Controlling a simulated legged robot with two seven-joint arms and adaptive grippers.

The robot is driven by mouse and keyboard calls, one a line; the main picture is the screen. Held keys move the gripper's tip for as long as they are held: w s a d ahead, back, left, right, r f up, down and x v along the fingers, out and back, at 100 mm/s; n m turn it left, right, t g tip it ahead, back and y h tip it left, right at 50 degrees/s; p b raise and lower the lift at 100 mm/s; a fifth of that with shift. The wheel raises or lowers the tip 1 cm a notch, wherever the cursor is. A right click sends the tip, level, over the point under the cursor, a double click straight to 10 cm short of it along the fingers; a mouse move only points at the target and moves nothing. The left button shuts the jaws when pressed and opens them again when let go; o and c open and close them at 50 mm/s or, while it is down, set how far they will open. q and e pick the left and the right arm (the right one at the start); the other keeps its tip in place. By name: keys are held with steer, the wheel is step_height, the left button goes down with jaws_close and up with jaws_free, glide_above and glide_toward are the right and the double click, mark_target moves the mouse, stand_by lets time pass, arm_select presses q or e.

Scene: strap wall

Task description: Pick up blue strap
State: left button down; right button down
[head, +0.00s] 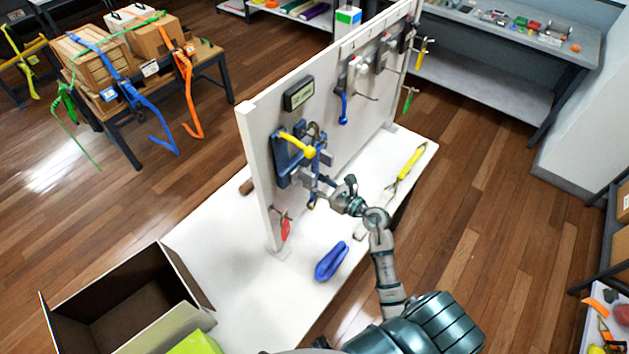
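A blue folded strap (331,262) lies on the front part of the white table (226,248), below the upright white board. Another long blue strap (128,92) runs over a wooden crate and hangs off the table at the far left. My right arm comes in from the bottom right. Its gripper (322,192) is at the board, above and apart from the folded blue strap, close to a dark blue fixture (287,160) with a yellow handle (298,145). The fingers are small and overlap the fixtures, so their opening is unclear. My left gripper is not in view.
An open box (190,283) stands at the lower left, with a lime-green object (193,343) before it. A red item (285,229) hangs low on the board (256,165). A yellow tool (409,162) lies at the table's right. White tabletop between box and board is clear.

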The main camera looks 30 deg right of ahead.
steer(key=shift+d+r, duration=0.1)
steer(key=shift+r, duration=0.4)
steer(key=b+v, duration=0.4)
steer(key=v, duration=1.4)
steer(key=shift+b, duration=0.3)
steer(key=shift+r, duration=0.1)
